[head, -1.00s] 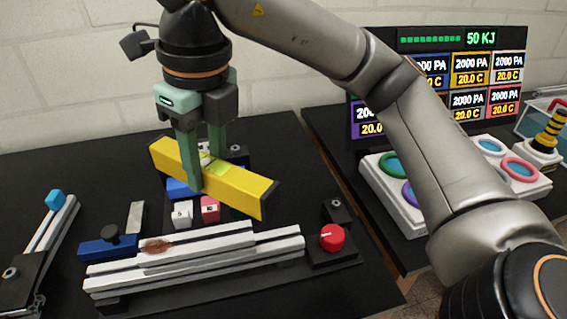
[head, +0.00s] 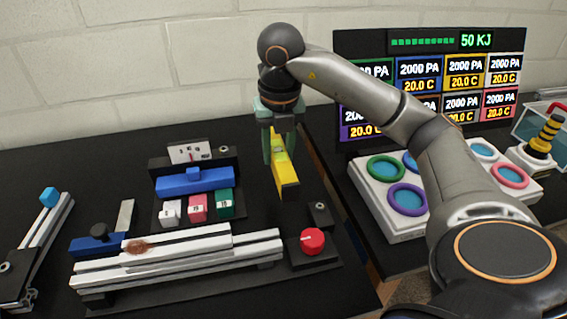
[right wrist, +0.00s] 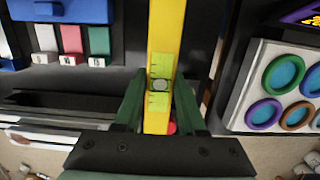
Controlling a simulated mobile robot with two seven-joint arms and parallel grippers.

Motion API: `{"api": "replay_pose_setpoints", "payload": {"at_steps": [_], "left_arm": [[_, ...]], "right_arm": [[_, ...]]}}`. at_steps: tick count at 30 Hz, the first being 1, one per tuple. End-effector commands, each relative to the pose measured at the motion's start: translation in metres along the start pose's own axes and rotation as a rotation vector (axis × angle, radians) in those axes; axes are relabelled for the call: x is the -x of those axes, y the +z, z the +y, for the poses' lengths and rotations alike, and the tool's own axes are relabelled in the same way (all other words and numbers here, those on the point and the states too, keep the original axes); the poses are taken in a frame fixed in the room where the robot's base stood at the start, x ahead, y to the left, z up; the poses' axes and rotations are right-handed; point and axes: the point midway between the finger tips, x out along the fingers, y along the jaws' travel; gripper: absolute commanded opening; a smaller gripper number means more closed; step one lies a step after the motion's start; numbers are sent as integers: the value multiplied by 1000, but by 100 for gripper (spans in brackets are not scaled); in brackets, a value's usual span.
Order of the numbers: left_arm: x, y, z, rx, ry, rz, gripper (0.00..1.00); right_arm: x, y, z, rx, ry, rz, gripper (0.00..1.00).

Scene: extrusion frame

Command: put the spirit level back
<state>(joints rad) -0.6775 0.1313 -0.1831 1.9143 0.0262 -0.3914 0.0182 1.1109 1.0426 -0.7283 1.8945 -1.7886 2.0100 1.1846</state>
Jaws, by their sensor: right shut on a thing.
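The yellow spirit level (head: 287,180) with black end caps is held at the right back of the black table in the head view. My right gripper (head: 280,150) is shut on it. In the right wrist view the level (right wrist: 166,30) runs lengthwise between the green fingers of my right gripper (right wrist: 158,95), and its yellow-green vial window shows at the middle. The level points roughly toward the camera and appears to be above the table; its exact height I cannot tell. My left gripper is not in view.
White, pink and green blocks (head: 197,207) stand before a blue bar (head: 195,182). White extrusion rails (head: 180,256) lie in front, with a red knob (head: 312,241) at their right. A panel of colored rings (head: 405,198) and a display (head: 430,85) stand right.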

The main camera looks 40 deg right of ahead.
Motion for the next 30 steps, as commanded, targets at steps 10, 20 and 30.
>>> {"api": "replay_pose_setpoints", "payload": {"at_steps": [10,20,30], "left_arm": [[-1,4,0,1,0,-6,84],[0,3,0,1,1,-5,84],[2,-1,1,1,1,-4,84]], "right_arm": [[-59,62,-26,-1,-2,5,0],[-90,81,-33,2,0,2,0],[-123,79,-34,4,0,-1,0]]}}
